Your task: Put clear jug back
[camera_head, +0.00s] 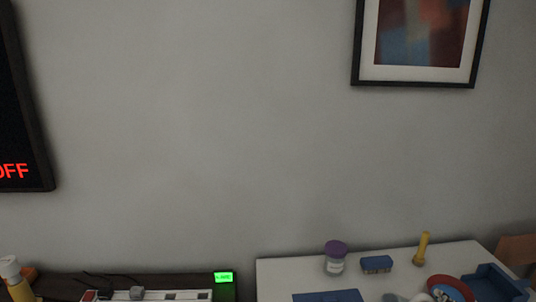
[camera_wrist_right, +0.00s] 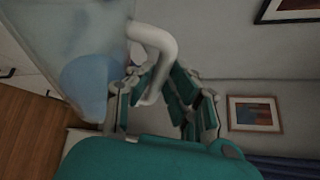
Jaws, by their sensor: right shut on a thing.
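The clear jug (camera_wrist_right: 85,50) fills the upper left of the right wrist view. It is translucent, with a bluish round patch low on its side and a pale curved handle (camera_wrist_right: 160,42). The jug looks tilted in this view, but the camera itself is turned. My right gripper (camera_wrist_right: 152,95), with teal fingers, is shut on the jug by its handle. Part of the handle is hidden between the fingers. Neither the jug nor either gripper shows in the head view.
A white table (camera_head: 290,278) at lower right holds a purple-lidded jar (camera_head: 335,258), a blue box (camera_head: 377,264), a yellow flashlight (camera_head: 421,248), a red-rimmed bowl (camera_head: 450,288) and a blue tray (camera_head: 492,284). A dark surface (camera_head: 60,285) with a power strip (camera_head: 160,295) is at lower left.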

